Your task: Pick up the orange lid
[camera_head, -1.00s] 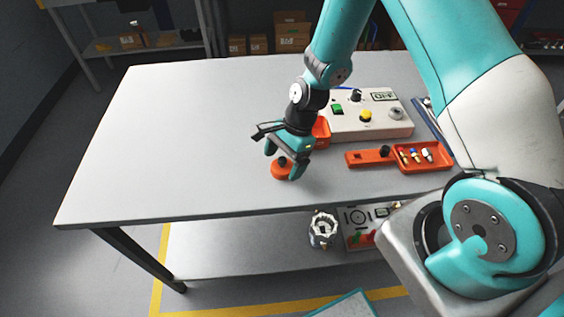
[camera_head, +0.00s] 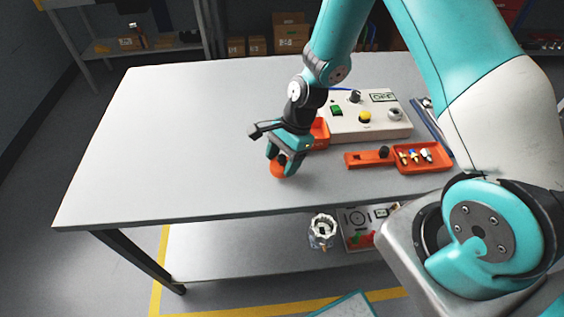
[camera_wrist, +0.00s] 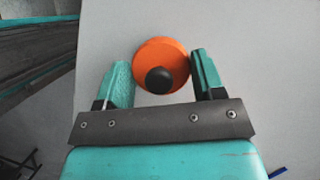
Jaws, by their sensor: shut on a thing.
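The orange lid (camera_head: 278,170) is a round disc with a black knob, near the front middle of the table. In the wrist view the lid (camera_wrist: 150,56) lies between the two fingers, its black knob facing the camera. My gripper (camera_head: 281,167) is shut on the lid, with a teal finger on each side; it also shows in the wrist view (camera_wrist: 161,75). In the head view the fingers hide part of the lid. I cannot tell whether the lid is clear of the tabletop.
Behind my gripper is an orange container (camera_head: 320,131), partly hidden. A white control panel (camera_head: 385,122) with knobs and buttons stands behind it. An orange tray (camera_head: 440,165) with small parts lies to the right. The left part of the grey table (camera_head: 160,140) is bare.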

